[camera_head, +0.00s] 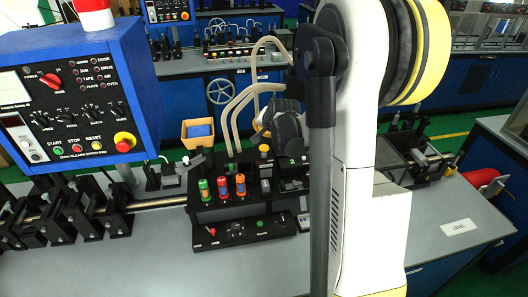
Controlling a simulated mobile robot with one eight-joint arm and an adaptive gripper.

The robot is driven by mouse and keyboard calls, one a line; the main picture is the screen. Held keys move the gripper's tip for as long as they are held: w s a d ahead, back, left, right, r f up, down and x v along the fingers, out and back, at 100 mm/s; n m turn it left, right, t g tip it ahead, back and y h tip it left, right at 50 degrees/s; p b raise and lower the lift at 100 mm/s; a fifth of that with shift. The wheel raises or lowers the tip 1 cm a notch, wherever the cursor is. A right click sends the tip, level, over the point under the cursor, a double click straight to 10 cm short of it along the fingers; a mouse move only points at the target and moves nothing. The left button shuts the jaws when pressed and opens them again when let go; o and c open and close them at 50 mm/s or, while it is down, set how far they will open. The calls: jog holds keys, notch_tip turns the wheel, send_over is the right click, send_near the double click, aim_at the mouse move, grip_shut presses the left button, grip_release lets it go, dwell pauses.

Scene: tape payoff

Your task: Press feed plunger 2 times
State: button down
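The tape payoff unit (205,214) is a black block on the grey bench, left of my arm. A dark rounded shape (287,128) above that digit seems to be my gripper, partly hidden by my white arm. Its fingers cannot be made out, nor whether it touches anything.
A blue control box (75,100) with knobs and buttons stands at the left. Black roller brackets (60,215) on a shaft sit below it. A low black panel (235,232) has small red and green controls. The bench front is clear near the LEVEL label (459,227).

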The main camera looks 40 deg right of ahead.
jog(key=shift+f+b, duration=1.15)
jog(key=shift+f, duration=0.65)
jog(key=shift+f+b, duration=0.4)
jog(key=shift+b, duration=0.05)
jog(key=shift+f+b, duration=1.2)
jog(key=shift+f, duration=0.1)
dwell(1.0)
jog(key=shift+r, duration=0.1)
jog(key=shift+r+p, duration=1.1)
jog(key=shift+r, duration=0.55)
jog(key=shift+r, duration=0.1)
jog(key=shift+r+p, duration=1.65)
jog(key=shift+r, duration=0.75)
